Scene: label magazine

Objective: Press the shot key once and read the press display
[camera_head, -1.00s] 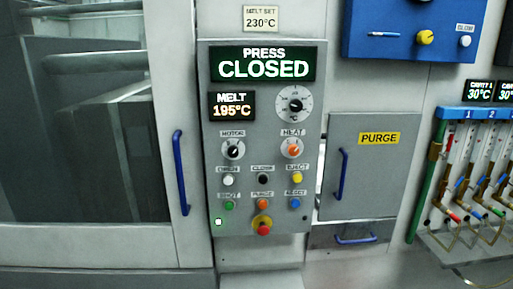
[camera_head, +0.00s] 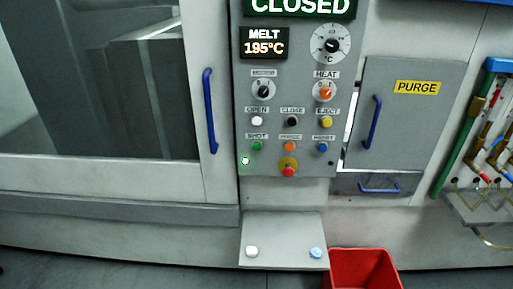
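The green shot key (camera_head: 256,147) sits under its SHOT label in the lower left of the grey control panel (camera_head: 310,95). A small white lit lamp (camera_head: 245,161) is just below it. The press display (camera_head: 301,7) is cut by the top edge of the view and reads CLOSED in white on green. The melt display (camera_head: 264,43) reads 195°C. Open, close, eject, purge and reset keys are around the shot key, with a red stop button (camera_head: 288,171) on yellow below. Neither gripper is in view.
A grey shelf (camera_head: 284,234) below the panel carries a white knob (camera_head: 252,252) and a blue one (camera_head: 316,253). A red bin (camera_head: 362,270) stands on the floor. A blue-handled door (camera_head: 209,110) is left, and the purge door (camera_head: 412,120) is right.

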